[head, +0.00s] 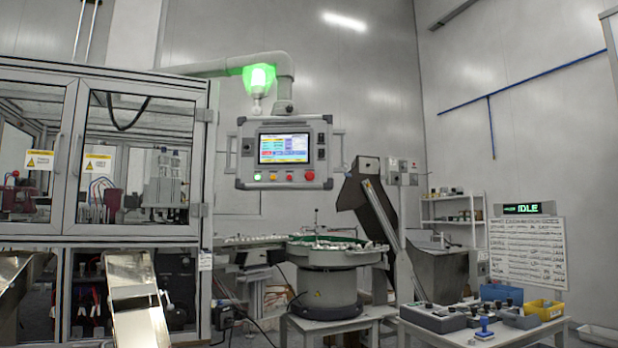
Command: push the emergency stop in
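A grey control panel (243,160) hangs from an overhead arm near the middle of the head view. My gripper is not in view.
A glazed machine enclosure (68,150) fills the left side. Below the panel stands a round bowl feeder (328,258). A low table (455,338) with control boxes and bins is at the lower right. A green lamp (258,78) glows above the panel; a sign (525,209) reads IDLE.

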